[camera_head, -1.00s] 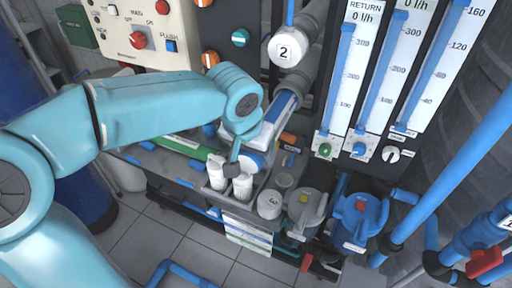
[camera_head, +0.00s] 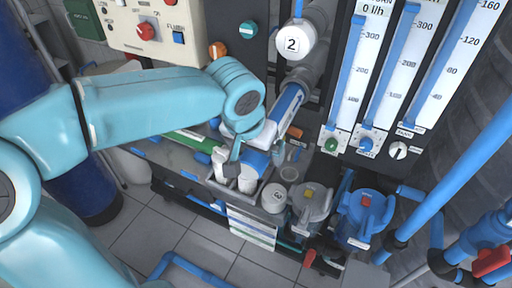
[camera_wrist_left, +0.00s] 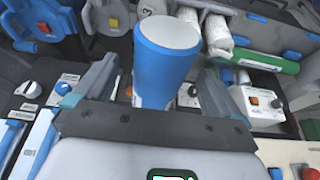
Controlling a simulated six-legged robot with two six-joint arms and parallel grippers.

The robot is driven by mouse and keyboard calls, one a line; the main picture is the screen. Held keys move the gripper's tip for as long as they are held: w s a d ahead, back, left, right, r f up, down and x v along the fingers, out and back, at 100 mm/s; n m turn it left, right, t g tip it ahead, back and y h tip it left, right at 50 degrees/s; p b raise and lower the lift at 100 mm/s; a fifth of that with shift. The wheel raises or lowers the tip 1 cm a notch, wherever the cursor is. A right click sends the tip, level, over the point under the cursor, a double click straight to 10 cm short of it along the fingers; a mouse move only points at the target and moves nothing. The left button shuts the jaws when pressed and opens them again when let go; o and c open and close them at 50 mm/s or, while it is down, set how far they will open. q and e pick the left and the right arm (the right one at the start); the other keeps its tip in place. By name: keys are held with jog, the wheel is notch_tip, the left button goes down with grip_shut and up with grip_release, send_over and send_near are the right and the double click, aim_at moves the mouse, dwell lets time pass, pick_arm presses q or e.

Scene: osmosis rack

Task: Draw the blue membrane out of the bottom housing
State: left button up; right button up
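The blue membrane (camera_head: 257,161) is a blue cylinder that shows just right of my left gripper in the head view. In the wrist view the blue membrane (camera_wrist_left: 163,75) points towards the camera with its pale round end facing up. My left gripper (camera_head: 237,157) has its fingers spread on both sides of the membrane in the wrist view, with gaps beside it. My right gripper does not show.
Two white cylinders (camera_head: 246,181) stand in the tray close to my left gripper. A grey pump (camera_head: 314,203) and a blue pump (camera_head: 363,213) stand to the right. The housing marked 2 (camera_head: 291,45) is above. Flow meters (camera_head: 359,75) stand behind; tiled floor is open in front.

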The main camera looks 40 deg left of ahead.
pick_arm(q)
jog(key=p+v, duration=0.2)
jog(key=v, duration=1.4)
jog(key=shift+d, duration=0.15)
jog(key=shift+s+r, duration=0.1)
jog(key=shift+s, duration=0.1)
